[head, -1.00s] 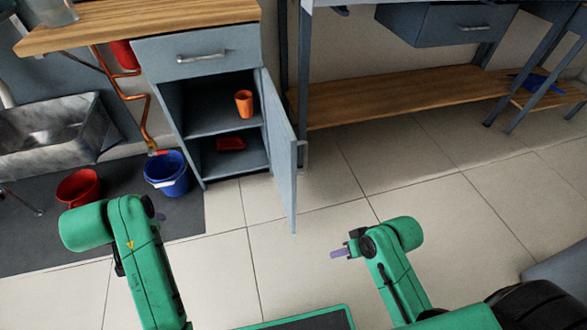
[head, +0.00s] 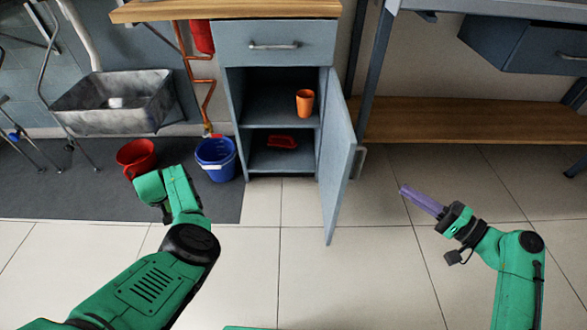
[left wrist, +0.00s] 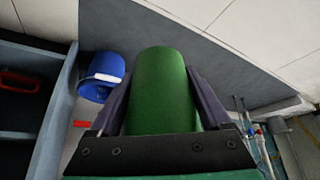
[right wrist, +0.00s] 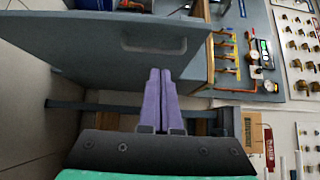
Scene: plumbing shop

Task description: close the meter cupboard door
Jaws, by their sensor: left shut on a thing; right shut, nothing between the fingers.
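The meter cupboard (head: 276,45) is grey, with a drawer above an open compartment. Its door (head: 338,160) is hinged on the right and stands wide open towards me, with a handle (head: 357,162) on its right face. My right gripper (head: 404,190) is shut and empty, to the right of the door and apart from it. Its purple fingers also show in the right wrist view (right wrist: 160,100). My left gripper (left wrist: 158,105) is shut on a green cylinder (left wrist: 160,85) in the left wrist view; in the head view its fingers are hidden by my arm.
An orange cup (head: 305,102) and a red object (head: 282,141) are on the cupboard's shelves. A red bucket (head: 137,157) and a blue bucket (head: 216,158) stand left of it. A workbench with a wooden shelf (head: 460,120) is at right. Floor before the door is clear.

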